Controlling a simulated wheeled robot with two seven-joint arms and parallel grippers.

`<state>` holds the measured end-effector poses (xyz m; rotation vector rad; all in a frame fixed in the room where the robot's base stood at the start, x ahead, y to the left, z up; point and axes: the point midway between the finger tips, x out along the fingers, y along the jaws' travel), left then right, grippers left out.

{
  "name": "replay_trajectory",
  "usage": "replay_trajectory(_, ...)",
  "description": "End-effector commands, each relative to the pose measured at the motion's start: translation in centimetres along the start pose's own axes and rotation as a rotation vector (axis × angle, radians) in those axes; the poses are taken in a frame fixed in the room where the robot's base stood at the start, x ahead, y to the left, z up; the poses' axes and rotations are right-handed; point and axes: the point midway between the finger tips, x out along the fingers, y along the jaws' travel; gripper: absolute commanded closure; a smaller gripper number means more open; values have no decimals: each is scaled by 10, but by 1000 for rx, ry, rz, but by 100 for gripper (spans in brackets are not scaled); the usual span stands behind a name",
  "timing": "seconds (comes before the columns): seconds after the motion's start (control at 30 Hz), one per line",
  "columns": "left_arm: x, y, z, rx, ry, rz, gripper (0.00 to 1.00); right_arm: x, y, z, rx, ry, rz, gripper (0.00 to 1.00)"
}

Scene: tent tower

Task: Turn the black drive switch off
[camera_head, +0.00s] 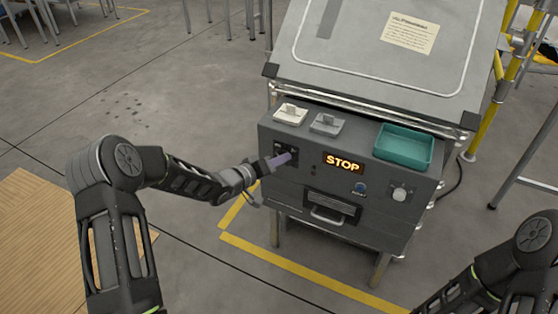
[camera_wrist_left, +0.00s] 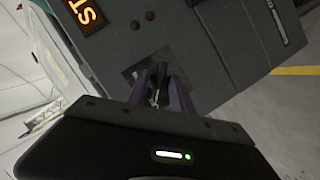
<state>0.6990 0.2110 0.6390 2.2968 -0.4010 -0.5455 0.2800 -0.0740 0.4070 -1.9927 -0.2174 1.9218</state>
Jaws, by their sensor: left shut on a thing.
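The black drive switch (camera_wrist_left: 154,96) sits on a dark plate at the left of the grey control box's front. My left gripper (camera_head: 287,158) reaches it from the left in the head view. In the left wrist view its purple fingers (camera_wrist_left: 166,88) are shut around the switch's black lever. The fingers hide most of the switch, so its exact position is hard to read. The lit sign (camera_head: 343,163) on the box reads STOP. My right arm shows at the lower right of the head view, but its gripper is out of view.
The box front also has a blue button (camera_head: 360,188), a pale knob (camera_head: 399,194) and a drawer handle (camera_head: 328,216). A teal tray (camera_head: 404,146) and two small blocks, one white (camera_head: 290,114) and one grey (camera_head: 327,124), sit on its top. A yellow post (camera_head: 492,95) stands at right.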

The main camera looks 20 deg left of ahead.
Motion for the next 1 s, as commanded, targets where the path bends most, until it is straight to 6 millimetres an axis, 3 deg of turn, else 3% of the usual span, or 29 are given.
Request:
replay_trajectory(0.03,0,0,1,-2,-2,-1,100,0,0,0,0,0,0,64)
replay_trajectory(0.07,0,0,1,-2,-2,-1,71,0,0,0,0,0,0,64)
replay_trajectory(0.1,0,0,1,-1,-2,-1,67,0,0,0,0,0,0,64)
replay_trajectory(0.47,-5,0,0,0,0,-1,67,-1,0,0,0,0,0,64)
replay_trajectory(1.0,-76,0,0,-1,-2,-2,67,-11,-4,0,-1,0,0,64)
